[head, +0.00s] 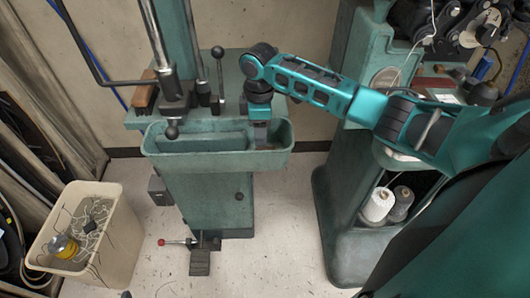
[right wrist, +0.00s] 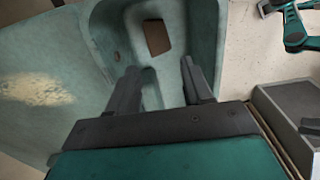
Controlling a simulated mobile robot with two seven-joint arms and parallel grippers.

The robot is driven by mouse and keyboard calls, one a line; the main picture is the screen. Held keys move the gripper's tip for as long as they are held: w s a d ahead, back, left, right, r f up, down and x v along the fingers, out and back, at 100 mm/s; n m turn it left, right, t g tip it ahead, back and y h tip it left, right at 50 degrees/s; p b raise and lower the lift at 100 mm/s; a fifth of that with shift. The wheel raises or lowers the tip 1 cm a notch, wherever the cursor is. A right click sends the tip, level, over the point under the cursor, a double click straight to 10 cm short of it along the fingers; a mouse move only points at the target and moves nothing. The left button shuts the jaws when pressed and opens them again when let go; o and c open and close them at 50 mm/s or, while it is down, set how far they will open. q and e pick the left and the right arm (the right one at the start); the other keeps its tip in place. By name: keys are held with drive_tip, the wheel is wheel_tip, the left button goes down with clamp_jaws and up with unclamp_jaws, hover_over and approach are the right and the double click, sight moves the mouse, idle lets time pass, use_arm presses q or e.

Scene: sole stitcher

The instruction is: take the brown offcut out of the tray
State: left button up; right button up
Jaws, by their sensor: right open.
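The brown offcut (right wrist: 157,37) is a small dark brown rectangle lying inside the green tray (right wrist: 207,22) in the right wrist view. My right gripper (right wrist: 160,84) is open and empty, its fingertips pointing toward the offcut with a gap between them and it. In the head view my right gripper (head: 261,134) points down into the right part of the tray (head: 220,161), on the front of the green machine. There I cannot clearly make out the offcut. My left gripper is not in view.
A lever with a black knob (head: 217,52) and the machine's column stand left of my right arm. A cream bin (head: 112,235) with scraps stands on the floor at left. Another green machine (head: 340,200) with thread spools (head: 378,205) stands at right.

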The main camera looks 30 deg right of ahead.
drive_tip(key=shift+f, duration=0.9)
wheel_tip(320, 180, down, 5)
drive_tip(key=shift+a+r+b, duration=0.1)
drive_tip(key=shift+b, duration=0.8)
drive_tip(key=shift+f, duration=0.25)
drive_tip(key=c, duration=0.8)
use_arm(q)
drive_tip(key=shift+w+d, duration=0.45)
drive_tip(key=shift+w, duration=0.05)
use_arm(e)
drive_tip(key=shift+r, duration=0.1)
